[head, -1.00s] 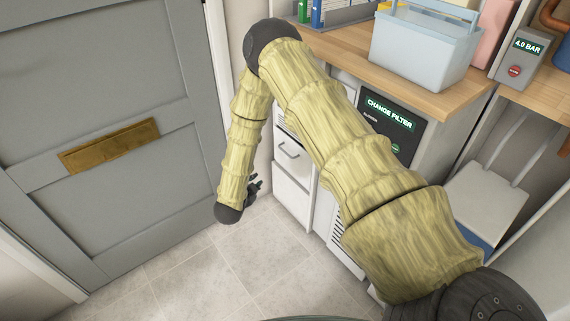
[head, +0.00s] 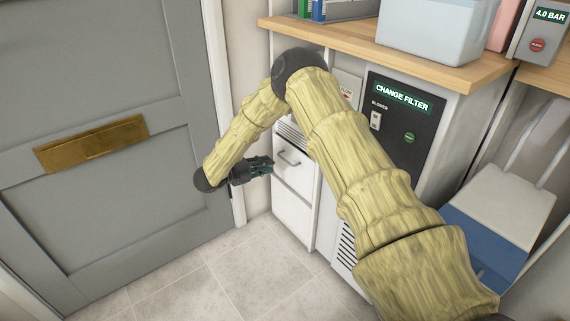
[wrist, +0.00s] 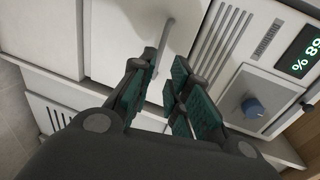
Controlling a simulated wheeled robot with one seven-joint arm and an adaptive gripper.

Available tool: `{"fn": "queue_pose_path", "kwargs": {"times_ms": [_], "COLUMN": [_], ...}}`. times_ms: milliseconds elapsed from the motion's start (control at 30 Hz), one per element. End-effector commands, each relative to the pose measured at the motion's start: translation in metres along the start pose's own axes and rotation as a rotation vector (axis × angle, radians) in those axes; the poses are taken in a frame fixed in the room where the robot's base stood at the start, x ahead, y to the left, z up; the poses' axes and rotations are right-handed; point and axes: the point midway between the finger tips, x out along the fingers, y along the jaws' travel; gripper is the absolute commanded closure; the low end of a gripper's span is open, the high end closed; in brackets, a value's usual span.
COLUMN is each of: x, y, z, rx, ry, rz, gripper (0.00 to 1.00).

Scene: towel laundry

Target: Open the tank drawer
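The drawer (head: 296,172) has a white front with a grey bar handle (head: 289,157), in the cabinet under the wooden counter. Its front looks flush with the cabinet. My gripper (head: 270,166) is just left of the handle in the head view. In the wrist view, the drawer front (wrist: 118,38) fills the upper left and its handle (wrist: 165,45) runs down toward the fingertips. My gripper (wrist: 160,75) is open there, its green-padded fingers apart. The handle's lower end is close to the left fingertip; I cannot tell whether they touch.
A black panel (head: 402,120) reading "CHANGE FILTER" is right of my arm. A grey door (head: 90,195) with a brass plate stands left. The floor (head: 240,285) is clear.

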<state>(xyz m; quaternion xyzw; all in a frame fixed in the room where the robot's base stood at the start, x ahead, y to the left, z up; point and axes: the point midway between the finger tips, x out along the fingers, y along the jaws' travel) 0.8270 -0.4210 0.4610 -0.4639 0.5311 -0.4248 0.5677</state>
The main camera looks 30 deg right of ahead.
Motion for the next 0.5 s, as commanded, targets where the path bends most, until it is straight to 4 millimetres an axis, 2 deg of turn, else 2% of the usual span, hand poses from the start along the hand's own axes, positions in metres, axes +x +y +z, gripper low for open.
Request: {"fn": "queue_pose_path", "kwargs": {"times_ms": [300, 500], "x": [0.051, 0.079], "y": [0.003, 0.002], "z": [-0.001, 0.0], "rx": [-0.001, -0.001], "ry": [0.0, -0.002], "rz": [0.0, 0.0], "gripper": [0.82, 0.82]}}
